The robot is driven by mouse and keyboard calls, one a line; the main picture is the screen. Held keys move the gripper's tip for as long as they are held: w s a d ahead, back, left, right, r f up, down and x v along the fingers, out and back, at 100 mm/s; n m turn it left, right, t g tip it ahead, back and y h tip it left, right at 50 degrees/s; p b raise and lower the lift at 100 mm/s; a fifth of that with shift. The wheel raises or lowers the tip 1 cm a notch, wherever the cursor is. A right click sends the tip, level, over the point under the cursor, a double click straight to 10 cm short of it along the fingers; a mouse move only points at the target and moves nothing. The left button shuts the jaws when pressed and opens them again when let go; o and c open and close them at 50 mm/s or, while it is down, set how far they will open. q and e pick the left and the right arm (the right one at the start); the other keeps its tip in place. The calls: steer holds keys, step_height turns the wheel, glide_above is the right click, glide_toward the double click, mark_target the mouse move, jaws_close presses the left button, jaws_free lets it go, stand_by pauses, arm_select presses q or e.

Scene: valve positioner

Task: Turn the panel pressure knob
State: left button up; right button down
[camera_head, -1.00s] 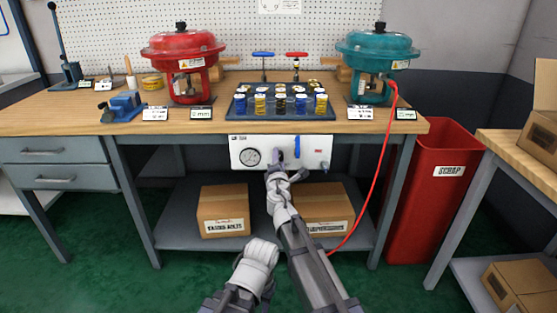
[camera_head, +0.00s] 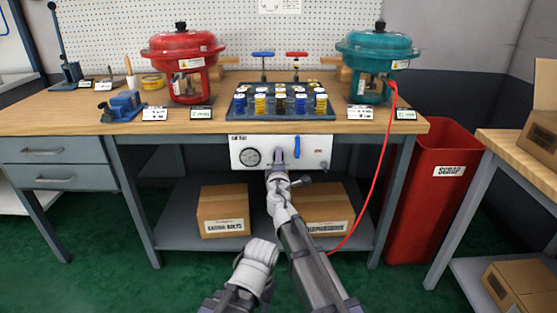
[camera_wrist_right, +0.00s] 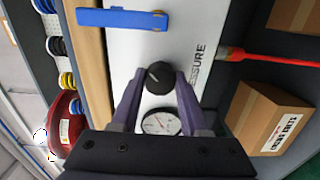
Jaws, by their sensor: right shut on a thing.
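The white pressure panel (camera_head: 238,144) hangs under the front edge of the workbench. It carries a round pressure gauge (camera_head: 250,156) on its left and a blue bar handle (camera_head: 303,153) on its right. In the right wrist view the black pressure knob (camera_wrist_right: 158,77) sits between the two fingers of my right gripper (camera_wrist_right: 157,88), with its white mark visible. The gauge (camera_wrist_right: 161,123) shows behind the fingers there. In the head view the right gripper (camera_head: 278,160) is at the panel, shut on the knob, and hides most of it. My left gripper is not visible; only part of that arm shows.
On the workbench (camera_head: 222,125) stand a red actuator (camera_head: 183,62), a teal actuator (camera_head: 377,65) and a tray of coloured parts (camera_head: 240,112). A red hose (camera_head: 382,165) hangs right of the panel. Cardboard boxes (camera_head: 222,211) sit on the lower shelf. A red scrap bin (camera_head: 430,215) stands at right.

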steer(key=shift+c, duration=2)
jaws_free()
steer(key=shift+s, duration=0.1)
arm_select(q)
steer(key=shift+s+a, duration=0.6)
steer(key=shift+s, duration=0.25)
arm_select(e)
steer(key=s, duration=0.7)
steer(key=shift+s, duration=0.3)
steer(key=shift+d, duration=0.15)
